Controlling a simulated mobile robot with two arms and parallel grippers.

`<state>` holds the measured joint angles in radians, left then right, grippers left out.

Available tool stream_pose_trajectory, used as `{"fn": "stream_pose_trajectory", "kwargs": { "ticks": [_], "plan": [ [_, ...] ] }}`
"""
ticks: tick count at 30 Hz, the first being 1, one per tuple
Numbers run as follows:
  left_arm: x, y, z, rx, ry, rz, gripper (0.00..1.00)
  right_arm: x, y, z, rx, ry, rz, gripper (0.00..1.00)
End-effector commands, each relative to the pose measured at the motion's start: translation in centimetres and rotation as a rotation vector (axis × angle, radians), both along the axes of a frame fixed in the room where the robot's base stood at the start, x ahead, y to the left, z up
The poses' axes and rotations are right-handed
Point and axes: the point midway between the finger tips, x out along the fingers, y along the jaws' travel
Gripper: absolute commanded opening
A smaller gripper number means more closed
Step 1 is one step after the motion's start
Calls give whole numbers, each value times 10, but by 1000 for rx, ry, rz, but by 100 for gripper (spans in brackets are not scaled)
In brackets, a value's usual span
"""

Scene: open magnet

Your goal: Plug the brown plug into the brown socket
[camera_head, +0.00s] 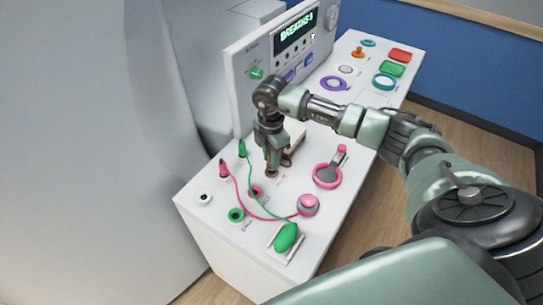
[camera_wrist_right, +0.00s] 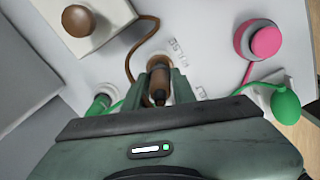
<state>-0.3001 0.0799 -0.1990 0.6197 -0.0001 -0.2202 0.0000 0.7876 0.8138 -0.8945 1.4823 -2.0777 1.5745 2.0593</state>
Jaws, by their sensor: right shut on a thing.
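My right gripper (camera_head: 272,172) points down at the panel top, with its fingertips at the brown socket (camera_head: 271,177). In the right wrist view the gripper (camera_wrist_right: 159,85) is shut on the brown plug (camera_wrist_right: 158,88), which sits between the fingers. The brown socket (camera_wrist_right: 160,60) shows as a brown ring just beyond the plug. The fingers partly hide where plug and socket meet, so I cannot tell how deep the plug sits. A brown cable (camera_wrist_right: 143,38) curves beside the socket. My left gripper is not in view.
A brown knob (camera_wrist_right: 78,20) on a white block stands close by. A pink plug (camera_head: 224,170) and a green plug (camera_head: 242,148) stand left of the gripper, their cables crossing the panel. A pink knob (camera_head: 308,204) and a green bulb (camera_head: 286,238) are in front.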

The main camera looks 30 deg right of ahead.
Motion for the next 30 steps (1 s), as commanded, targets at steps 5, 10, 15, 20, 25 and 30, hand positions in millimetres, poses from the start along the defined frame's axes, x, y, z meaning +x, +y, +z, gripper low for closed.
{"fn": "stream_pose_trajectory", "kwargs": {
  "ticks": [5, 10, 15, 20, 25, 30],
  "plan": [
    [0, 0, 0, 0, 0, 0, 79, 0, 0, 0, 0, 0, 0, 0],
    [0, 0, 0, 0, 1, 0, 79, 0, 0, 0, 0, 0, 0, 0],
    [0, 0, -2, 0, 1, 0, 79, 0, 0, -3, 0, 0, 0, 0],
    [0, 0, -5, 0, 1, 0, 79, 0, 0, -7, 0, 0, 0, 0],
    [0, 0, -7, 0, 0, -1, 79, 0, 0, -10, 1, 0, 0, 0],
    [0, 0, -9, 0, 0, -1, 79, 0, 0, -14, 1, 0, 0, 0]
  ]
}}
